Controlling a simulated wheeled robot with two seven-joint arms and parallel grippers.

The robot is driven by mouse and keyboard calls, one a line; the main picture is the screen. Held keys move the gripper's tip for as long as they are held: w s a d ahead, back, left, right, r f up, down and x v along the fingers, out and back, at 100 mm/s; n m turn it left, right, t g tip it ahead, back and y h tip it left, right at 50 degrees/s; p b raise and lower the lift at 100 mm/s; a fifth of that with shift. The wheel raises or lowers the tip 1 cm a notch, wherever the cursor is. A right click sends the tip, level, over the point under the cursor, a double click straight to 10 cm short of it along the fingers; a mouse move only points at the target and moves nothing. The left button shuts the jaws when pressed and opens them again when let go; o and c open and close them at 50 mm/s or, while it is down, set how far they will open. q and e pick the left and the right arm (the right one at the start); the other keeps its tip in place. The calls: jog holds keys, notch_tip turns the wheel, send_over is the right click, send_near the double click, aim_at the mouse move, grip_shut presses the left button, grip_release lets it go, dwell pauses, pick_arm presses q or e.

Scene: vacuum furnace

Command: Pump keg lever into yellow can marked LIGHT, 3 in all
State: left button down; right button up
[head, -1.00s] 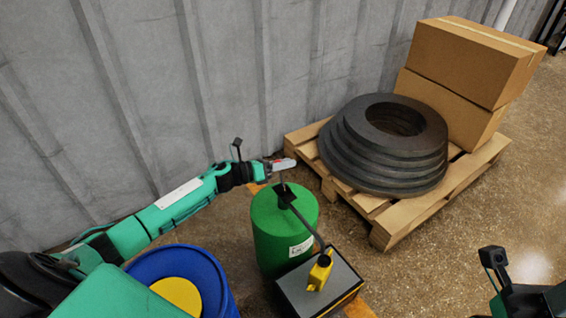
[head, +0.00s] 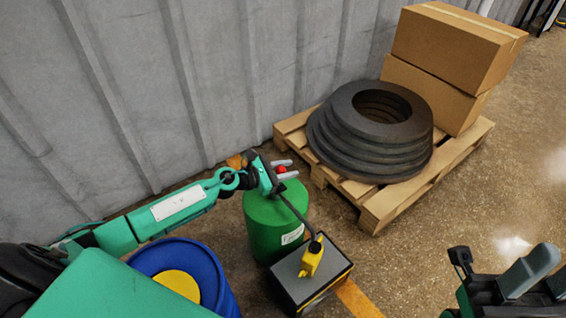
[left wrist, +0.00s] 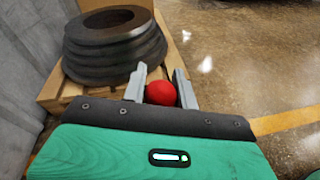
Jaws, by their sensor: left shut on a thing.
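The green keg (head: 264,228) stands on the floor with a white label on its side. Its pump lever ends in a red knob (head: 281,169). My left gripper (head: 281,170) is shut on this knob over the keg's top; in the left wrist view the red knob (left wrist: 161,92) sits between the two grey fingers. A dark spout tube runs from the keg's top to a small yellow can (head: 312,256) on a grey-topped box (head: 292,285). The can's marking is not readable. My right gripper (head: 530,272) is partly in view at the lower right edge, away from everything.
A blue drum (head: 215,275) with a yellow top stands left of the keg. A wooden pallet (head: 385,207) behind right carries stacked dark rings (head: 350,150) and cardboard boxes (head: 455,45). A grey corrugated wall (head: 200,90) is behind. The floor at right is clear.

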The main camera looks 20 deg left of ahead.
pick_arm(q)
jog(key=shift+s+d+f, duration=0.25)
jog(key=shift+d+f, duration=0.05)
jog(key=shift+d, duration=0.05)
jog(key=shift+s+d+f, duration=0.1)
jog(key=shift+f, duration=0.05)
jog(key=c, duration=1.1)
grip_release()
jog(key=shift+s+a, duration=0.15)
jog(key=shift+a, duration=0.1)
jog(key=v, duration=1.3)
jog(key=shift+p, duration=0.3)
jog(key=shift+s, duration=0.15)
